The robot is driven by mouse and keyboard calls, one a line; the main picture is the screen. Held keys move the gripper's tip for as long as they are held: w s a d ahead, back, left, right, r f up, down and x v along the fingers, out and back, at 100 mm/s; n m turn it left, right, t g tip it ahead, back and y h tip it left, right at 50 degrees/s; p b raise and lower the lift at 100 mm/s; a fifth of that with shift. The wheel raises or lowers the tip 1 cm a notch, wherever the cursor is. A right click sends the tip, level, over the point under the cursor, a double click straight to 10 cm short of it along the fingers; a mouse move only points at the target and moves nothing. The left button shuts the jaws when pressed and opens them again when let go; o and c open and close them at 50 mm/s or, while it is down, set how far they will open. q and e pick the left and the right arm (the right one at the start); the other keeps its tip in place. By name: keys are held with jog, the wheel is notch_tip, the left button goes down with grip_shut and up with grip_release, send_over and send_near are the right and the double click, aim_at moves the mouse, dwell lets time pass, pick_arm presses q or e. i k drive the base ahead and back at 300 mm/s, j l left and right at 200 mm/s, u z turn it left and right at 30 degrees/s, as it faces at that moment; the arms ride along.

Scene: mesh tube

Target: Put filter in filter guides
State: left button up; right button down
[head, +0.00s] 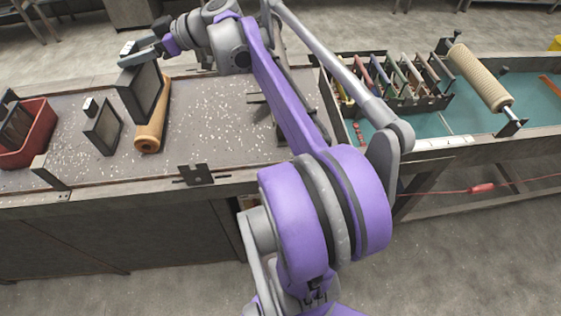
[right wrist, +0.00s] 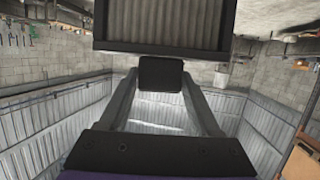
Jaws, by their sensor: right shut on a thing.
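My right gripper (head: 143,50) reaches in from above at the left of the head view. In the right wrist view the filter (right wrist: 165,28) shows a pleated grey face in a dark frame, at the fingertips (right wrist: 160,74). A second dark framed panel (head: 103,128) stands upright on the table just left of the held filter. I cannot clearly make out the filter guides. My left gripper is out of view.
A red bin (head: 38,130) with dark panels stands at the far left. The speckled table (head: 215,125) is mostly clear in its middle. A rack (head: 405,88) and a beige mesh tube (head: 478,75) are at right.

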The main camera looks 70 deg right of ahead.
aim_at(266, 264)
jog(key=k+l, duration=0.2)
jog(key=k, duration=0.3)
jog(key=k+l+z, duration=0.1)
jog(key=k, duration=0.45)
jog(key=k+l, duration=0.3)
jog(key=k, duration=0.2)
jog(key=i+j+z, duration=0.1)
jog(key=i, duration=0.05)
